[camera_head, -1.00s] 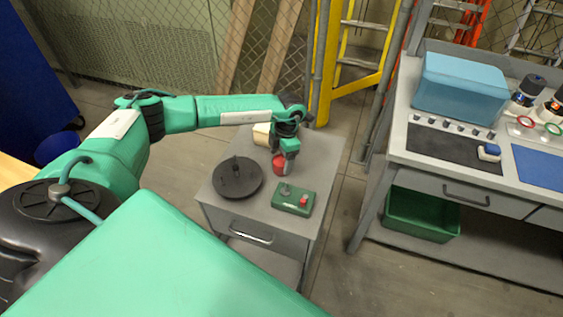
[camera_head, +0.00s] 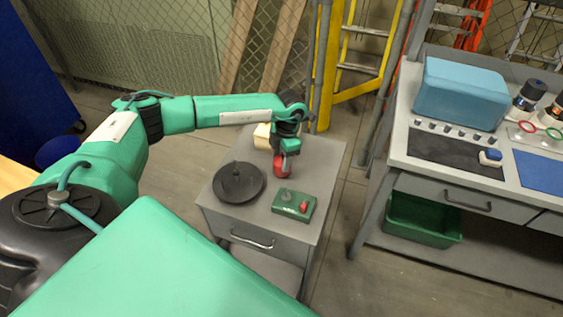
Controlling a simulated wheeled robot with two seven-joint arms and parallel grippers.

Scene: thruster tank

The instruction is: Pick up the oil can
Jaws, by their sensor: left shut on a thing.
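The oil can appears as a small red body (camera_head: 281,168) over the grey cabinet top (camera_head: 229,214). My left gripper (camera_head: 284,158) reaches in from the left and points down at the can. It is shut on the can, and the gripper hides the can's upper part. I cannot tell whether the can touches the cabinet top or hangs just above it. My right gripper is not in view.
On the same cabinet are a black round disc with a knob (camera_head: 237,184), a green box with a red button (camera_head: 293,204) and a cream block (camera_head: 262,136). A workbench with a blue bin (camera_head: 462,92) stands at right.

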